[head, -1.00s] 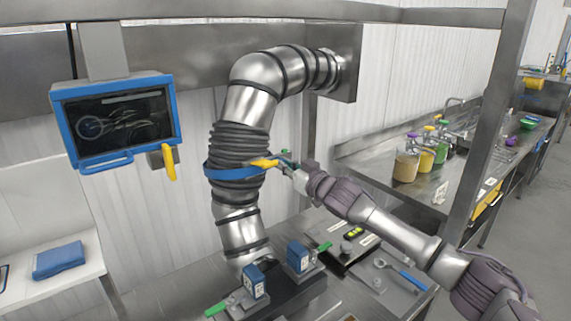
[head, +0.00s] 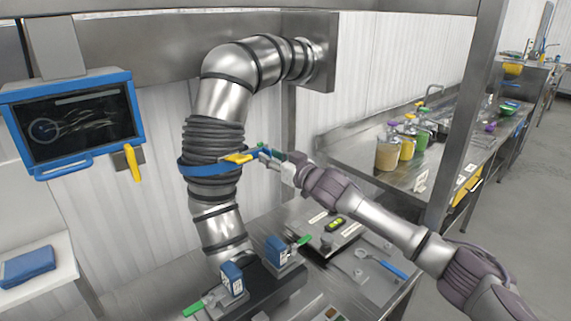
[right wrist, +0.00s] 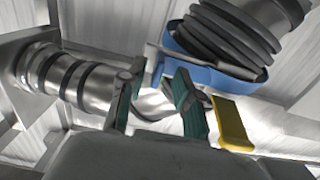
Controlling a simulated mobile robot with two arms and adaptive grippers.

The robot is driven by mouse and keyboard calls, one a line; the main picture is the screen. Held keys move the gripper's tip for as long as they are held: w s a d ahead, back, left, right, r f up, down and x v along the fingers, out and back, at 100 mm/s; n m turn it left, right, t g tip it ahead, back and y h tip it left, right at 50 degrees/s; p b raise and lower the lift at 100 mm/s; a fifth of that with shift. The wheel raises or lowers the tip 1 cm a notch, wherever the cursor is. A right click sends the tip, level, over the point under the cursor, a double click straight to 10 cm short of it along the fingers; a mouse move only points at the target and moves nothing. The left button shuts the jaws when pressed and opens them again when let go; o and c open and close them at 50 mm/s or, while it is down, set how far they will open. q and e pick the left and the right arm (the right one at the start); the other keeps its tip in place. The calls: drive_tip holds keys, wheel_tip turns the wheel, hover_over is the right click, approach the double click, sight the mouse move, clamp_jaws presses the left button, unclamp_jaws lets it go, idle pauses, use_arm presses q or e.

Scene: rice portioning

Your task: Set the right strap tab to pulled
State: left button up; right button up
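A blue strap (head: 190,171) goes round the black ribbed sleeve of the steel duct. A yellow tab (head: 237,158) sticks out from the strap's right side. My right gripper (head: 270,154) is just right of this tab, at about its height. In the right wrist view, my right gripper (right wrist: 152,100) has its two green-padded fingers apart with a gap between them. There the yellow tab (right wrist: 230,122) hangs just outside the right finger, and the blue strap (right wrist: 205,73) lies beyond the fingertips. I cannot tell whether a finger touches the tab. My left gripper is not in view.
The steel duct (head: 222,98) stands close to my right gripper. A blue-framed screen (head: 72,120) hangs at left, with a yellow handle (head: 132,163) beside it. Below are blue blocks with green levers and a blue-handled tool (head: 394,270). Jars (head: 388,153) stand on the right counter.

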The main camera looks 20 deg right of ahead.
drive_tip(key=v, duration=1.1)
drive_tip(key=shift+d, duration=0.15)
